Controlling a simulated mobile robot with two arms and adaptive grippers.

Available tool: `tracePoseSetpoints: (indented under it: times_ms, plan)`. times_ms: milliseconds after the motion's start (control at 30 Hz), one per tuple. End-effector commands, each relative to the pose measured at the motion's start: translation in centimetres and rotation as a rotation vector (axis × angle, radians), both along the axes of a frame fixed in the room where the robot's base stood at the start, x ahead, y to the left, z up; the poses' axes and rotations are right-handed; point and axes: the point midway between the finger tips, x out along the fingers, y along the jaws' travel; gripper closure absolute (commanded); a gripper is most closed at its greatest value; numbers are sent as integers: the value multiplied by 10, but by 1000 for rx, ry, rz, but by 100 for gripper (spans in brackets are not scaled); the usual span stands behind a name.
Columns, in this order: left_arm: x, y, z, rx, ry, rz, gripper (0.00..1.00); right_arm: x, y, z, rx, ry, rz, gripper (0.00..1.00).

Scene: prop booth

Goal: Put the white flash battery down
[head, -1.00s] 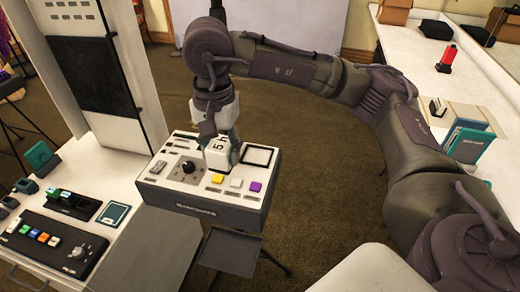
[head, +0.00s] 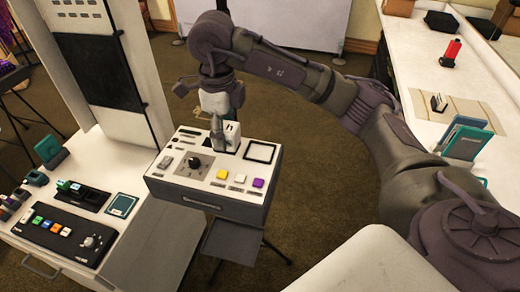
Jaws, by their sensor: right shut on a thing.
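The white flash battery (head: 233,136) is a small white block with dark marking. It is upright over the back part of the control box's white top (head: 211,184), between the black knob (head: 194,164) and the black-framed square (head: 261,152). My right gripper (head: 221,128) comes down from above and is shut on the battery. The fingers partly hide it, and I cannot tell whether its underside touches the top. My left gripper is not in view.
The box has yellow, white and purple buttons along its front and stands on a dark stand. A white counter (head: 150,240) at left holds a button panel (head: 62,232) and small devices. A long white table (head: 425,85) at right holds a red item (head: 451,53) and teal folders (head: 466,138).

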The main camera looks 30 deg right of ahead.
Motion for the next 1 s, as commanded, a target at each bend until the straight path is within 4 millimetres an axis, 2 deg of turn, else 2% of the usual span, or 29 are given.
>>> tracePoseSetpoints:
  times_ms: [167,400,600,767,1000]
  plan:
    - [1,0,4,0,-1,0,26,5,-22,-13,1,6,-26,100]
    - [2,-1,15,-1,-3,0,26,18,-76,-43,-1,7,-26,100]
    - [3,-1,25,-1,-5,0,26,27,-106,-63,-1,4,-21,100]
    - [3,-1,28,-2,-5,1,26,29,-113,-71,0,3,-17,100]
    - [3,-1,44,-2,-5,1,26,29,-113,-103,0,4,-17,100]
